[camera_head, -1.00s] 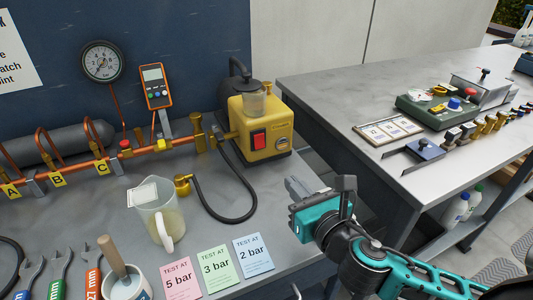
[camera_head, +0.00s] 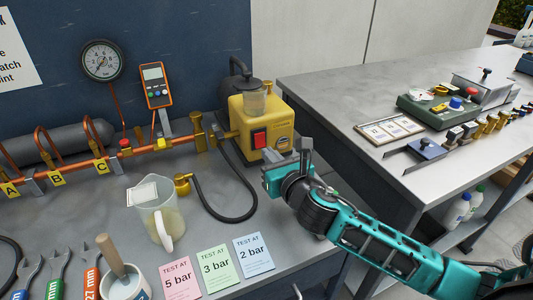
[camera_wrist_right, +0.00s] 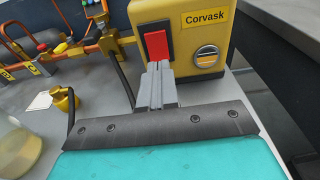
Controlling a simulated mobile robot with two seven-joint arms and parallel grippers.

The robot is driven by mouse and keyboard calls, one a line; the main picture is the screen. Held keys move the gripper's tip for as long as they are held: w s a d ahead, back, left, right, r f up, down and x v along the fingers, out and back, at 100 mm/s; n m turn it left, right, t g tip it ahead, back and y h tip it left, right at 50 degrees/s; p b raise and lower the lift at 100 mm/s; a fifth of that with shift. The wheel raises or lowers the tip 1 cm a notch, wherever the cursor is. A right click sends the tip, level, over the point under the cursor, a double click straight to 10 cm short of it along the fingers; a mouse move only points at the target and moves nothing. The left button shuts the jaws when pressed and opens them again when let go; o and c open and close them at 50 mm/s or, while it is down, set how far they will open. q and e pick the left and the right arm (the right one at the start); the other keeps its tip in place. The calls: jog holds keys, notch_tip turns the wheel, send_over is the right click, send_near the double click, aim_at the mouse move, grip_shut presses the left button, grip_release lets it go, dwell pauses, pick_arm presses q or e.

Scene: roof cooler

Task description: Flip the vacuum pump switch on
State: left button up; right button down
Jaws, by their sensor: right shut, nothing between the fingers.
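The yellow vacuum pump (camera_head: 275,122) stands at the right end of the near bench. Its red rocker switch (camera_head: 259,138) is on the front face; it also shows in the right wrist view (camera_wrist_right: 156,45). My right gripper (camera_wrist_right: 158,68) is shut and empty, with its fingertips just below the switch in the wrist view. I cannot tell whether they touch it. In the head view the right gripper (camera_head: 275,158) is at the pump's lower front. My left gripper is not in view.
A black hose (camera_head: 240,218) loops over the bench to a brass fitting (camera_head: 182,185). A copper manifold (camera_head: 85,165) runs behind. A second bench (camera_head: 350,85) stands right, across a gap.

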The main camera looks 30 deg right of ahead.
jog(key=shift+w+f, duration=0.1)
jog(key=shift+w, duration=1)
jog(key=shift+w, duration=0.15)
jog(key=s, duration=0.4)
jog(key=s+r, duration=0.1)
jog(key=s, duration=0.3)
jog(key=s+p, duration=0.1)
jog(key=s, duration=0.3)
jog(key=shift+s+a+r, duration=0.2)
jog(key=shift+s+a, duration=0.1)
jog(key=shift+s, duration=0.1)
